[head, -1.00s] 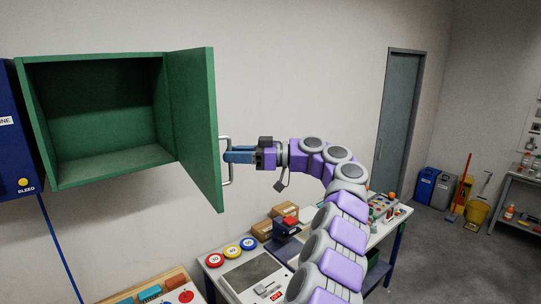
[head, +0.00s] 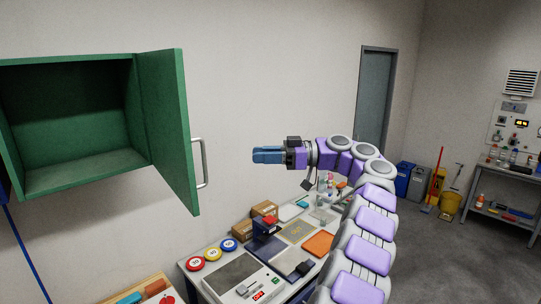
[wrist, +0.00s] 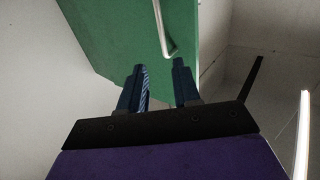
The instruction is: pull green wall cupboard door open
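The green wall cupboard (head: 75,175) hangs on the wall at the left, with its inside empty and in plain view. Its green door (head: 166,130) is swung out wide from the right side of the box. A pale bar handle (head: 202,163) stands on the door's right-hand face. My gripper (head: 254,155) is to the right of the handle, clear of it, with blue fingers pointing left. In the wrist view the two fingers (wrist: 160,72) are apart with nothing between them. The door (wrist: 120,32) and handle (wrist: 162,30) show beyond the fingertips.
Below stands a workbench with a grey panel (head: 238,278), coloured round discs (head: 213,254), cardboard boxes (head: 264,209) and an orange tray (head: 318,244). A grey door (head: 376,95), bins (head: 410,180) and a shelf table (head: 508,187) are at the right. The air around my gripper is free.

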